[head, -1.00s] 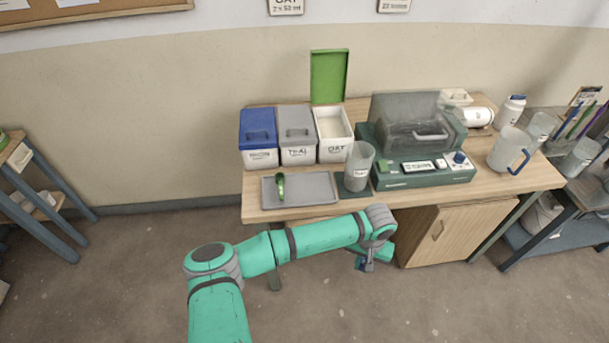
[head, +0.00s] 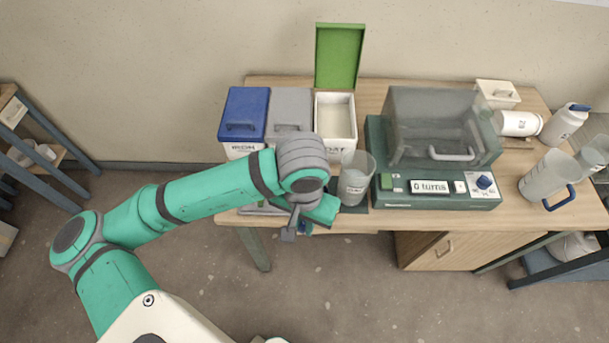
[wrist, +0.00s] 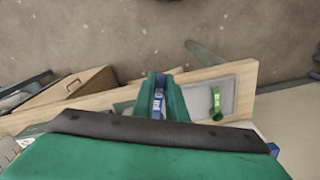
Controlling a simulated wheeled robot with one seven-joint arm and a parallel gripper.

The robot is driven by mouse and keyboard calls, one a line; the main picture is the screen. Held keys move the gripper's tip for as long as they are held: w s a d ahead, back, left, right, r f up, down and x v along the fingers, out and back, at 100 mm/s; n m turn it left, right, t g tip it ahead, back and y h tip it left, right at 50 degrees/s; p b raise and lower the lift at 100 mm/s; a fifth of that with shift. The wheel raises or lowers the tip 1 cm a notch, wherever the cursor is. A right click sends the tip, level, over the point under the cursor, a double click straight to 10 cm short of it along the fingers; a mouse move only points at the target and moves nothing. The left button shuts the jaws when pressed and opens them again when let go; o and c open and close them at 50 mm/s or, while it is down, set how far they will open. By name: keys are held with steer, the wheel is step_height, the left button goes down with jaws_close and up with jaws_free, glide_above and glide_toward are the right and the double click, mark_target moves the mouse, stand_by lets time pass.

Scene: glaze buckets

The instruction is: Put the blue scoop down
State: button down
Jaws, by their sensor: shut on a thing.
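My gripper (wrist: 160,82) is shut on the blue scoop (wrist: 158,102), whose blue and pale part shows between the green fingers in the wrist view. In the head view the gripper end is in front of the bench's front edge, and the scoop is mostly hidden by my arm. A grey tray (wrist: 244,92) lies on the bench, to the right of my gripper in the wrist view. A green scoop (wrist: 216,103) lies on that tray. In the head view my arm covers most of the tray, with only a strip (head: 262,208) showing.
Blue (head: 244,112), grey (head: 290,108) and open white (head: 336,118) bins stand at the back of the bench. A clear beaker (head: 355,180) stands right of my wrist, beside a green machine (head: 430,150) reading "0 turns". A jug (head: 546,178) stands farther right.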

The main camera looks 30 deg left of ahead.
steer(key=w+a+f, duration=0.2)
steer(key=a, duration=0.1)
steer(key=w+a+f, duration=0.5)
steer(key=a+f, duration=0.1)
steer(key=a, duration=0.1)
steer(key=shift+w+f, duration=0.15)
steer(key=shift+w+a+f, duration=0.3)
steer(key=shift+w+f, duration=0.1)
steer(key=shift+f, duration=0.2)
steer(key=shift+w+a+f, duration=0.1)
steer(key=shift+a+f, duration=0.05)
steer(key=shift+f, duration=1.55)
steer(key=shift+f, duration=0.15)
steer(key=c, duration=1.8)
jaws_free()
steer(key=shift+o, duration=0.2)
